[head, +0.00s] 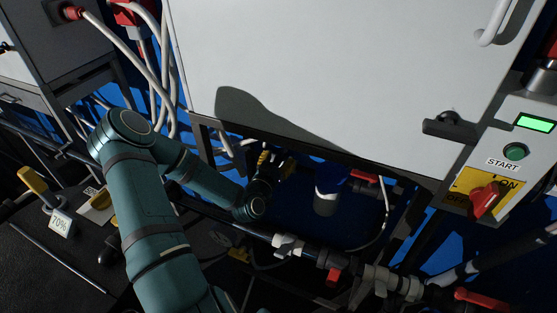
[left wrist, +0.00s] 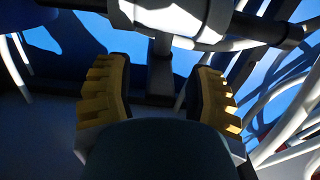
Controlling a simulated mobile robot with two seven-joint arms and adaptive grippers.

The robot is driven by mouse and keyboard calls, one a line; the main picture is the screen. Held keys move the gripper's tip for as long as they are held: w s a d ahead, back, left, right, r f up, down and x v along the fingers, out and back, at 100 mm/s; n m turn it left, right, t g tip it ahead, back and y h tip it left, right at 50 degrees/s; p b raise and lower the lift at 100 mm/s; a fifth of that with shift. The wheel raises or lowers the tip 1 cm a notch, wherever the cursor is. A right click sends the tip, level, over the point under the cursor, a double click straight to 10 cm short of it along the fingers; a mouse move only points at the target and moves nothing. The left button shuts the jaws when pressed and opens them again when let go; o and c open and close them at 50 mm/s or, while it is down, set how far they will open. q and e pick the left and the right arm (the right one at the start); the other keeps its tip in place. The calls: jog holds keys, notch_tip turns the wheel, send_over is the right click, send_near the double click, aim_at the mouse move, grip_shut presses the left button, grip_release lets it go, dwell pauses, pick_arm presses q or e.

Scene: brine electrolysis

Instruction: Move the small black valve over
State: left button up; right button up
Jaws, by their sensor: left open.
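My left gripper (head: 273,168) is below the lower edge of the white cabinet, its arm coming in from the left. In the left wrist view its yellow-padded fingers (left wrist: 162,78) are open and apart. A dark upright part (left wrist: 160,68) stands beyond the gap between them, below a white fitting (left wrist: 170,18) on a dark pipe. I cannot tell whether this dark part is the small black valve. No small black valve can be picked out with certainty in the head view, where the area around the gripper is dark. My right gripper is not in view.
The white cabinet (head: 330,75) stands above the gripper, with a black latch (head: 448,125). A control panel with a red rotary switch (head: 486,200) is at right. Pipes with a red-handled valve (head: 334,277) run below. White hoses (head: 165,80) hang at left.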

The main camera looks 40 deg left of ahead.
pick_arm(q)
grip_shut()
jog(key=shift+s+a+m+t+h+b, duration=0.15)
jog(key=shift+a+m+h+b, duration=0.2)
jog(key=shift+m+h, duration=0.4)
jog(key=shift+w+a+m+t+h+b, duration=0.1)
jog(key=shift+m+h+b, duration=0.35)
jog(key=shift+h, duration=0.55)
jog(key=shift+s+a+m+t+h+b, duration=0.15)
jog(key=shift+a+m+h+b, duration=0.2)
jog(key=shift+m+h, duration=0.4)
jog(key=m+h, duration=0.1)
jog(key=h, duration=0.1)
jog(key=m+h, duration=0.1)
jog(key=shift+w+a+h, duration=0.15)
jog(key=shift+a+h, duration=0.15)
jog(key=shift+h, duration=0.1)
jog(key=shift+w+a+r+m+g+h+b, duration=0.1)
jog(key=shift+a+m+g+h+b, duration=0.1)
jog(key=shift+m+h, duration=0.3)
jog(key=shift+a+r+m+g+h+b, duration=0.1)
jog(key=shift+m+g+h, duration=0.15)
jog(key=shift+h, duration=0.75)
grip_release()
jog(key=shift+f, duration=0.1)
